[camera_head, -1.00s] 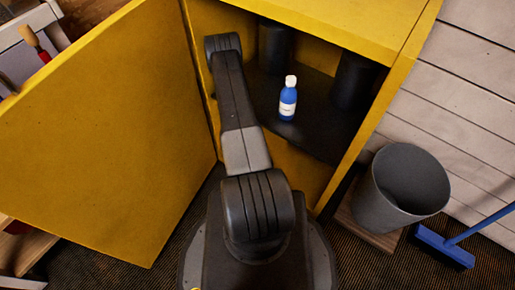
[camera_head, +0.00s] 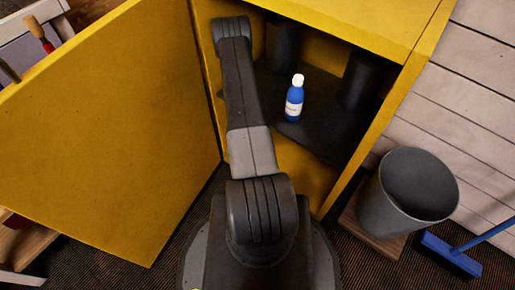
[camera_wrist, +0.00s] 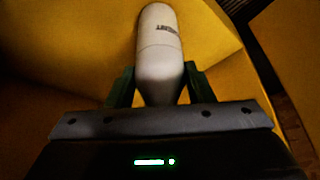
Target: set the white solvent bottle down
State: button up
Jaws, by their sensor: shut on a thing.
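The white solvent bottle (camera_wrist: 160,48) shows in the wrist view, with dark lettering on its side. My gripper (camera_wrist: 157,84) is shut on it, with one green-tinted finger on each side. Yellow cabinet surfaces lie around and behind the bottle; I cannot tell whether its base touches anything. In the head view my arm reaches into the open yellow cabinet (camera_head: 375,28), and the gripper and white bottle are hidden there.
A blue bottle with a white cap (camera_head: 295,100) stands on the dark shelf (camera_head: 318,138). Dark cylinders (camera_head: 360,80) stand behind it. The yellow door (camera_head: 110,130) is open at left. A grey bin (camera_head: 408,190) and blue broom (camera_head: 450,255) are at right.

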jog(key=shift+f, duration=0.2)
jog(key=o, duration=1)
jog(key=shift+r, duration=0.1)
jog(key=shift+s+r+p, duration=0.2)
jog(key=shift+r+p, duration=0.2)
jog(key=shift+r, duration=0.3)
jog(key=s, duration=0.4)
jog(key=s+d+p, duration=0.1)
jog(key=s, duration=0.3)
jog(key=s+d, duration=0.1)
jog(key=s, duration=0.3)
jog(key=shift+p, duration=0.3)
